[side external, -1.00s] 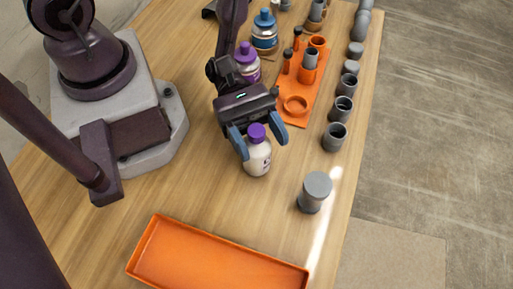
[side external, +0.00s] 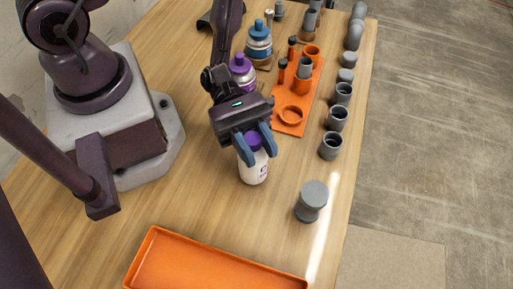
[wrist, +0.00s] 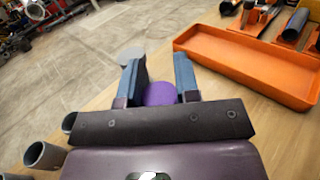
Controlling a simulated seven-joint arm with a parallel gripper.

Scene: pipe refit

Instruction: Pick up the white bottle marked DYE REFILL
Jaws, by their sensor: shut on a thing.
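The white bottle (side external: 253,173) has a purple cap and stands upright on the wooden table; the print on its label is too small to read. My gripper (side external: 255,146) is above it, with its blue fingers shut on the bottle around the cap. In the wrist view the purple cap (wrist: 160,94) sits between the two fingers (wrist: 160,82), and the white body is hidden.
A grey pipe piece (side external: 311,201) stands right of the bottle. An orange tray (side external: 150,243) lies at the front. An orange fixture (side external: 290,127), another purple-capped bottle (side external: 242,72), a blue-capped bottle (side external: 258,42) and several grey pipe fittings (side external: 330,146) stand behind.

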